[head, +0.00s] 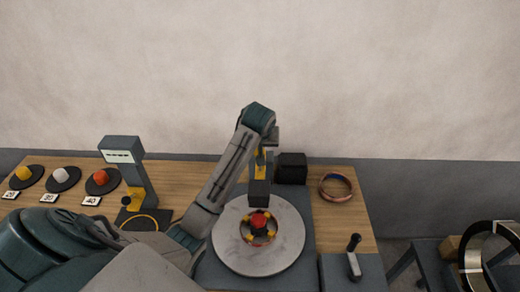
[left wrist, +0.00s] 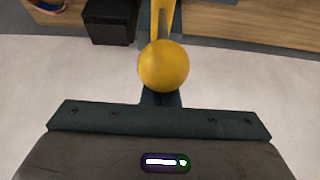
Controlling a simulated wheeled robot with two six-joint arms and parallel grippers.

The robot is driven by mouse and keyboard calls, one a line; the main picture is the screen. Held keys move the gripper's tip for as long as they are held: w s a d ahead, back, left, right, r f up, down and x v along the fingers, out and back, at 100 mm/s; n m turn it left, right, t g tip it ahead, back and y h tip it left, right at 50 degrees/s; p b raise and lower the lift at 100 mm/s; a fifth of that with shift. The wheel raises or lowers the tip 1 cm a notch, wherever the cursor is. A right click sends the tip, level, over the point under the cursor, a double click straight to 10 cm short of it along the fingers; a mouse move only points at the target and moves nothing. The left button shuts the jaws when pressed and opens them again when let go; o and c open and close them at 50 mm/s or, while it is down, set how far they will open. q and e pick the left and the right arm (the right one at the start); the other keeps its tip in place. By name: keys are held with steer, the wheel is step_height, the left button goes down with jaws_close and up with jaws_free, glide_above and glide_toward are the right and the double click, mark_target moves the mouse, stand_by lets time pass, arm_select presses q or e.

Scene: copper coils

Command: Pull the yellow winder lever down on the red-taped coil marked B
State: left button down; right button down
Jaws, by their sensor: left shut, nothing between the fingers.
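The yellow winder lever (head: 261,160) stands at the back of the winder, partly hidden by my left arm in the head view. In the left wrist view its round yellow knob (left wrist: 163,66) lies just beyond my gripper's dark body. My left gripper (head: 271,140) is shut and empty at the top of the lever; whether it touches the knob I cannot tell. A copper coil (head: 245,232) with a red centre piece and yellow tabs lies on the round grey plate (head: 285,257). No letter B is readable. My right gripper is not in view.
A black box (head: 291,168) stands right of the lever. A copper ring with reddish parts (head: 336,198) lies on the table's right. A small black-knobbed handle (head: 354,258) is in front. A display stand (head: 122,150) and several coloured pieces on dark discs are left.

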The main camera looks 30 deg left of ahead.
arm_select(q)
step_height(320, 180, up, 8)
stand_by(0.4)
steer(key=shift+s+r, duration=0.1)
steer(key=shift+d, duration=0.1)
